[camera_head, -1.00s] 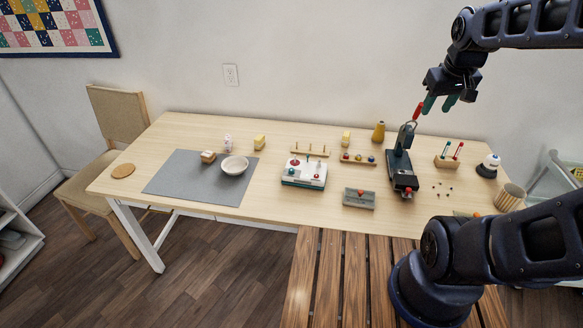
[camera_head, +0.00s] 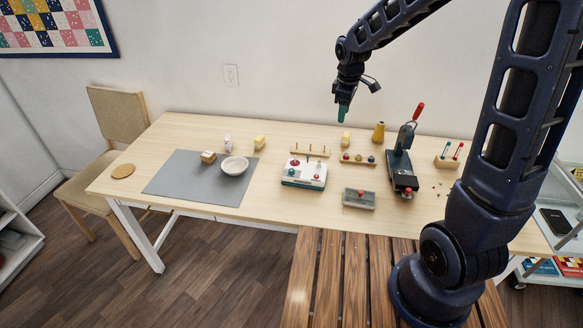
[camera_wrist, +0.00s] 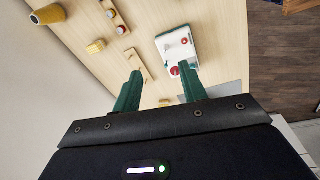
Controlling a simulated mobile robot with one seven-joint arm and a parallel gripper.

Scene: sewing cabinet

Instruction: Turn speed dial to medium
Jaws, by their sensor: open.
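A white control box (camera_head: 304,174) with a green base stands near the middle of the table. Its top carries a large red round part (camera_head: 295,162), a smaller red knob (camera_head: 317,168) and a green part. Which of these is the speed dial I cannot tell; no markings are readable. The box also shows in the wrist view (camera_wrist: 177,47), ahead of the right fingertip. My gripper (camera_head: 343,114) hangs in the air above the back of the table, right of and higher than the box. In the wrist view my gripper (camera_wrist: 160,72) has its green fingers apart with nothing between them.
A pegged wooden rack (camera_head: 310,152) stands behind the box, and a spool rack (camera_head: 358,159) behind right. A grey box (camera_head: 359,198) and a dark press with a red handle (camera_head: 403,165) are to the right. A bowl (camera_head: 234,166) sits on the grey mat (camera_head: 185,184) at left.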

